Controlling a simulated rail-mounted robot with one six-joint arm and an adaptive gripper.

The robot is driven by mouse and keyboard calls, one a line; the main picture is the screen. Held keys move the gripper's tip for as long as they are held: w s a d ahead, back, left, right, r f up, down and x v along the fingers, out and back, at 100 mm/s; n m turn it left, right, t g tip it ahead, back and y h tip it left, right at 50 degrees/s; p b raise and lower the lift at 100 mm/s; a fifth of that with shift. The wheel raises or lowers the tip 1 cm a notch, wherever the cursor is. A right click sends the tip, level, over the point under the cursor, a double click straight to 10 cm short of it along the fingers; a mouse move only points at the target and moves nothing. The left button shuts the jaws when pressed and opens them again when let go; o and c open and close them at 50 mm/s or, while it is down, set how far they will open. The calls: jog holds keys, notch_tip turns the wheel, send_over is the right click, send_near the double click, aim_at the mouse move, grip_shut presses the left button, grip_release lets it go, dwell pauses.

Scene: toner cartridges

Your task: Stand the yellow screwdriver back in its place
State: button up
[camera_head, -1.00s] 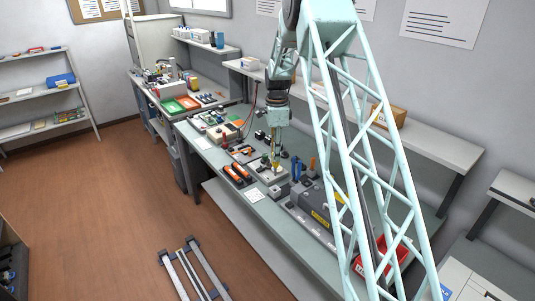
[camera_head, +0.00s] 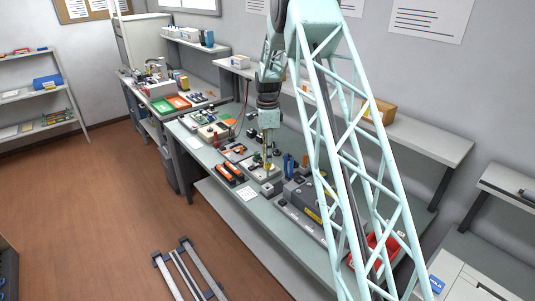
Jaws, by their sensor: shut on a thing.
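My gripper (camera_head: 268,151) points down over the middle of the long workbench. It is shut on the yellow screwdriver (camera_head: 268,164), whose yellow part shows just below the fingers. The screwdriver looks roughly upright above or at a light grey block (camera_head: 256,175) on the bench. Whether its lower end touches anything is too small to tell. A blue-handled tool (camera_head: 288,165) and an orange-handled tool (camera_head: 305,161) stand upright just to the right.
Black-and-orange cartridges (camera_head: 228,172) lie left of the gripper, with a white sheet (camera_head: 247,194) in front. A large grey machine (camera_head: 305,200) stands to the right. A red bin (camera_head: 383,250) is further right, partly behind my lattice arm. The front bench strip is mostly clear.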

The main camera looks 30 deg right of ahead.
jog(key=shift+f+b, duration=0.6)
jog(key=shift+f, duration=1.45)
jog(key=shift+f+b, duration=1.75)
jog(key=shift+f, duration=1.35)
dwell(2.3)
jog(key=o, duration=1.1)
